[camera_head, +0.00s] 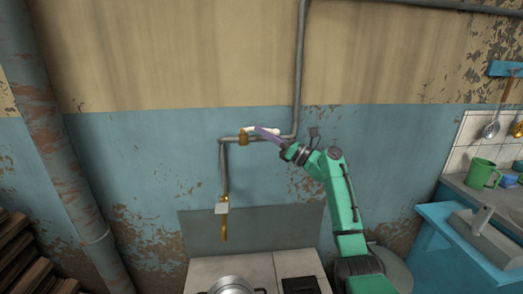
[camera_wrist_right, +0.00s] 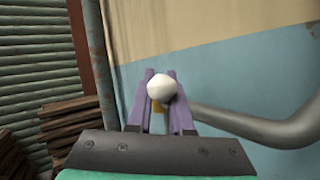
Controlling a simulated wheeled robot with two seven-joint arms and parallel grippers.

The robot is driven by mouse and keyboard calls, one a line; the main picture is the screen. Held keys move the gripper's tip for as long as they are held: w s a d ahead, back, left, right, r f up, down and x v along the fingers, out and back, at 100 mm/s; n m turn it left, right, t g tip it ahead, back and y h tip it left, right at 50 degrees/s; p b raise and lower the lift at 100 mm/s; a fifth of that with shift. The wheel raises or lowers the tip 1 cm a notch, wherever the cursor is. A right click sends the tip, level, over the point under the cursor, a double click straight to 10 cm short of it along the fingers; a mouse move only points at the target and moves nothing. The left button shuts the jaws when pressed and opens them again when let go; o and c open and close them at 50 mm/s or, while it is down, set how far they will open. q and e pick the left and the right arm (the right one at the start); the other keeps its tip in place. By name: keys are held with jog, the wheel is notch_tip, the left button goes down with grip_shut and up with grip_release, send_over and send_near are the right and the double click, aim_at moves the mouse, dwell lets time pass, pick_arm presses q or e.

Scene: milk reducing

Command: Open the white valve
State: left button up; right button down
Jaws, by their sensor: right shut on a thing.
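The white valve handle (camera_head: 252,129) sits on a brass fitting (camera_head: 243,139) on the grey pipe against the wall. In the head view the handle lies roughly level along the pipe. My right gripper (camera_head: 266,132) reaches it from the right, with its purple fingers at the handle. In the right wrist view the rounded white end of the handle (camera_wrist_right: 162,87) sits between the fingertips of my right gripper (camera_wrist_right: 161,88), which is shut on it. Part of the handle is hidden by the fingers. My left gripper is not in view.
The grey pipe (camera_head: 300,70) runs up the wall. A hanging brass end (camera_head: 224,225) is below the valve. A pot (camera_head: 232,285) stands on the stove (camera_head: 258,268). A blue cabinet (camera_head: 450,250) and a green mug (camera_head: 482,173) are at the right; a thick pipe (camera_head: 50,130) is at the left.

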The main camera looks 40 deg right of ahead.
jog(key=shift+d+r+n+y, duration=0.3)
jog(key=shift+d+y, duration=0.1)
jog(key=shift+y, duration=0.2)
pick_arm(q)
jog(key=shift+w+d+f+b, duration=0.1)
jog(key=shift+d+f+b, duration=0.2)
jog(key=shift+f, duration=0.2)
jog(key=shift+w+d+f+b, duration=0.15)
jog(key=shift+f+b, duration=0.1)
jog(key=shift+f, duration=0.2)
pick_arm(e)
jog(key=shift+w+d+r+n+g+y, duration=0.15)
jog(key=shift+d+n+g+y, duration=0.3)
jog(key=shift+y, duration=0.45)
jog(key=shift+r, duration=0.1)
jog(key=c, duration=0.8)
grip_release()
jog(key=shift+a, duration=0.1)
jog(key=shift+c, duration=0.2)
jog(key=shift+a, duration=0.1)
jog(key=shift+f, duration=0.25)
